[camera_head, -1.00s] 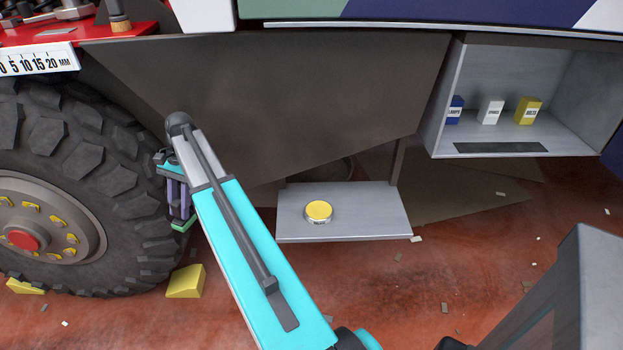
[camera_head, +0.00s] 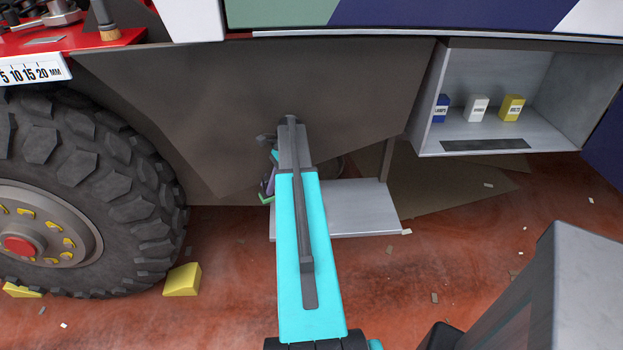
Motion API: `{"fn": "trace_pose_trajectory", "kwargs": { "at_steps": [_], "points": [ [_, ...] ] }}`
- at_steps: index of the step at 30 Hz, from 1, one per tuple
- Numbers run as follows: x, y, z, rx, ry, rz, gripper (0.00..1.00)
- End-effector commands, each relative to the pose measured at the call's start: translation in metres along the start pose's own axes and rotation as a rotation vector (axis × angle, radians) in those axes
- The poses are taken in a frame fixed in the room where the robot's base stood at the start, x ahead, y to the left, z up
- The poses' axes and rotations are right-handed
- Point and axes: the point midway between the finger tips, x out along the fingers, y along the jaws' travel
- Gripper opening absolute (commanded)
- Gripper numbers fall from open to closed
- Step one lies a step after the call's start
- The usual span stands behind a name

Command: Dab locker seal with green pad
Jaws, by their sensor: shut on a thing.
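My gripper (camera_head: 268,187) is near the left end of the low grey step, largely hidden behind my own arm. It is shut on the green pad (camera_head: 267,200), of which only a small green edge shows at the bottom. The open grey locker (camera_head: 573,118) is at the upper right, well apart from my gripper. A dark flat strip (camera_head: 485,144), which looks like the locker seal, lies along the front of its floor.
Blue (camera_head: 442,108), white (camera_head: 477,108) and yellow (camera_head: 511,108) boxes stand in the locker behind the strip. The low grey step (camera_head: 350,210) is partly covered by my arm. A big tyre (camera_head: 110,150) and a yellow chock (camera_head: 182,280) are at left.

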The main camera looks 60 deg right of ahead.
Motion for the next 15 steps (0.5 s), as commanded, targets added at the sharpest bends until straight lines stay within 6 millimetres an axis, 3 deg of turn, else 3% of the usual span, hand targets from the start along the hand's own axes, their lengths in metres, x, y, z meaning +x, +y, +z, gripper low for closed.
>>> {"fn": "trace_pose_trajectory", "kwargs": {
  "at_steps": [3, 9, 15],
  "points": [
    [-0.014, 0.010, -0.039, 0.083, -0.001, -0.034, 0.09],
    [-0.029, 0.029, -0.095, 0.207, -0.002, -0.084, 0.09],
    [-0.037, 0.043, -0.129, 0.283, -0.003, -0.116, 0.09]
  ]
}}
